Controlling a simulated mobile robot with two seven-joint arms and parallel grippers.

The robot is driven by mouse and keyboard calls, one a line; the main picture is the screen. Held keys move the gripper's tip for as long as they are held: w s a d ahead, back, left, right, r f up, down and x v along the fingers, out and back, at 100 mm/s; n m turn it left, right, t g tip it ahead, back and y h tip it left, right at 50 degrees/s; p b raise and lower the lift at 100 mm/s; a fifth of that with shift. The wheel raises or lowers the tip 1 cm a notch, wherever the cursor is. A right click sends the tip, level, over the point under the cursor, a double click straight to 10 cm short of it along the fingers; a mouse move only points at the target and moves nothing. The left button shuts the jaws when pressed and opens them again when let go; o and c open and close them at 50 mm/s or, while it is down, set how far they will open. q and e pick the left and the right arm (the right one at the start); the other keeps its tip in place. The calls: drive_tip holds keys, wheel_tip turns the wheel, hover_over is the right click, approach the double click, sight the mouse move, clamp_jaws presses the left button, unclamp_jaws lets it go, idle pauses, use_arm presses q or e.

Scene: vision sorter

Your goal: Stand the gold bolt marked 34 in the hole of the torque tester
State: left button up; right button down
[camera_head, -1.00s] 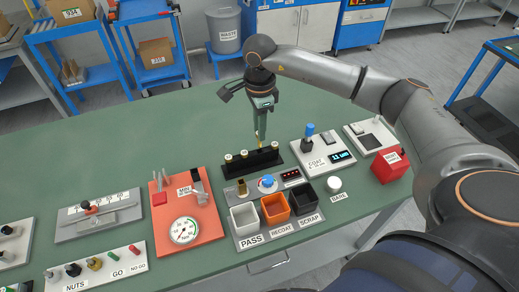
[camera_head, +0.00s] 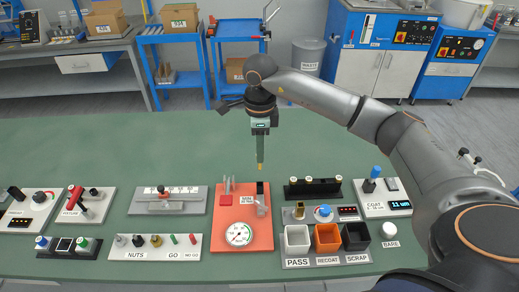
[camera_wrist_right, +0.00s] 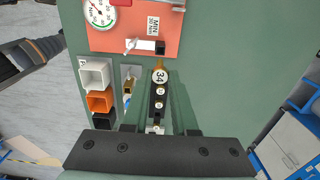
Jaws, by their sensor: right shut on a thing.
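My right gripper (camera_head: 260,150) is shut on a gold bolt (camera_head: 260,166) and holds it above the table, apart from the things below. In the right wrist view the bolt's pale round head reads 34 (camera_wrist_right: 160,76), between the fingers. The torque tester (camera_head: 230,215) is an orange-red plate with a round dial (camera_head: 239,234), a "MIN 30 Nm" label and a grey block with a lever (camera_head: 262,206). In the head view the bolt is just behind the plate's back edge. My left gripper is out of view.
The black rack (camera_head: 312,188) with several pale-headed bolts is right of the tester. In front of it are the PASS (camera_head: 297,239), RECOAT (camera_head: 327,237) and SCRAP (camera_head: 356,236) bins. A grey gauge (camera_head: 170,200) stands left. The table behind is clear.

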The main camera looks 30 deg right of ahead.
sight(260, 168)
drive_tip(key=shift+f+b, duration=2.05)
drive_tip(key=shift+f, duration=0.9)
drive_tip(key=shift+f+b, duration=1.35)
drive_tip(key=shift+f, duration=0.45)
drive_tip(key=shift+c, duration=1.1)
unclamp_jaws()
drive_tip(key=shift+r, duration=0.1)
drive_tip(key=shift+r+p, duration=2.85)
drive_tip(key=shift+r, duration=1.15)
drive_tip(key=shift+f, duration=0.1)
